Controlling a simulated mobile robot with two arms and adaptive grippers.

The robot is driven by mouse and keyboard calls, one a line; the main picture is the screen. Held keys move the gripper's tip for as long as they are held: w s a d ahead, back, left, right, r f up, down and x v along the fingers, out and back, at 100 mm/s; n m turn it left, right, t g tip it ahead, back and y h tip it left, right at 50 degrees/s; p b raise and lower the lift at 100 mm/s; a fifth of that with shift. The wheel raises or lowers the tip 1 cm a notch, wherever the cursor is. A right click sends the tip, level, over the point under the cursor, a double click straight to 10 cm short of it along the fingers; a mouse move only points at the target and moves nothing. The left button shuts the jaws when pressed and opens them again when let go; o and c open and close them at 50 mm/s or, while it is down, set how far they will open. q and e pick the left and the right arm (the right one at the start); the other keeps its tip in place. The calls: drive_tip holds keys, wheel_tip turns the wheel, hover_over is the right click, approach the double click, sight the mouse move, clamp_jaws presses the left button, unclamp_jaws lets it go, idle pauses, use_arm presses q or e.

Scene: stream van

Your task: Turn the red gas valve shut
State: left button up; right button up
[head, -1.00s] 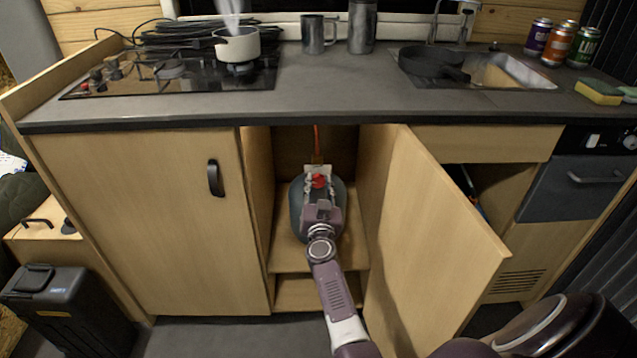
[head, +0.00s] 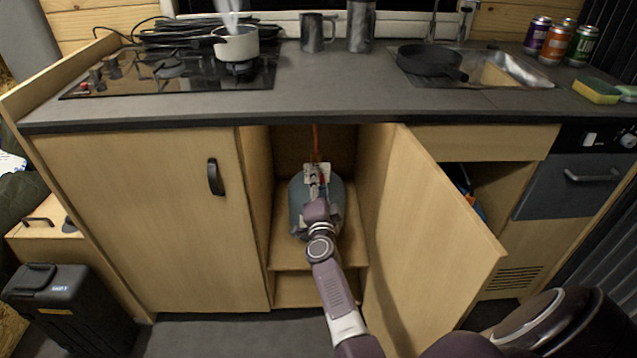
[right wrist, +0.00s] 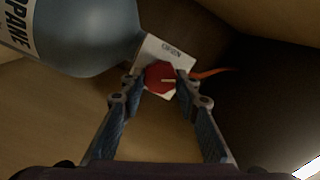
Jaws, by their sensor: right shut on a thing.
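The red gas valve (right wrist: 160,77) is a knob with a pale pointer line, in front of a white plate (right wrist: 171,50) with lettering that seems to read OPEN. My right gripper (head: 318,179) reaches into the open cupboard. In the right wrist view its two fingertips press on the knob from both sides, shut on it. The grey-blue propane bottle (head: 297,205) stands on the cupboard shelf behind my gripper, and it fills the upper left of the right wrist view (right wrist: 85,38). In the head view the gripper hides most of the knob. My left gripper is not in view.
The open cupboard door (head: 430,225) stands to the right of my arm, and a closed door (head: 140,220) is on the left. An orange hose (head: 316,140) rises behind the valve. A steaming pot (head: 236,44) sits on the hob above.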

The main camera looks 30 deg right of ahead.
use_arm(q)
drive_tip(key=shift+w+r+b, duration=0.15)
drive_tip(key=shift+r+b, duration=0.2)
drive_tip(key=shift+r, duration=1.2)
use_arm(e)
drive_tip(key=shift+f+m, duration=0.1)
drive_tip(key=shift+m, duration=2.5)
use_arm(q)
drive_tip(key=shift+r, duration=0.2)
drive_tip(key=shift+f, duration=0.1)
use_arm(e)
drive_tip(key=o, duration=1.1)
drive_tip(key=shift+o, duration=0.3)
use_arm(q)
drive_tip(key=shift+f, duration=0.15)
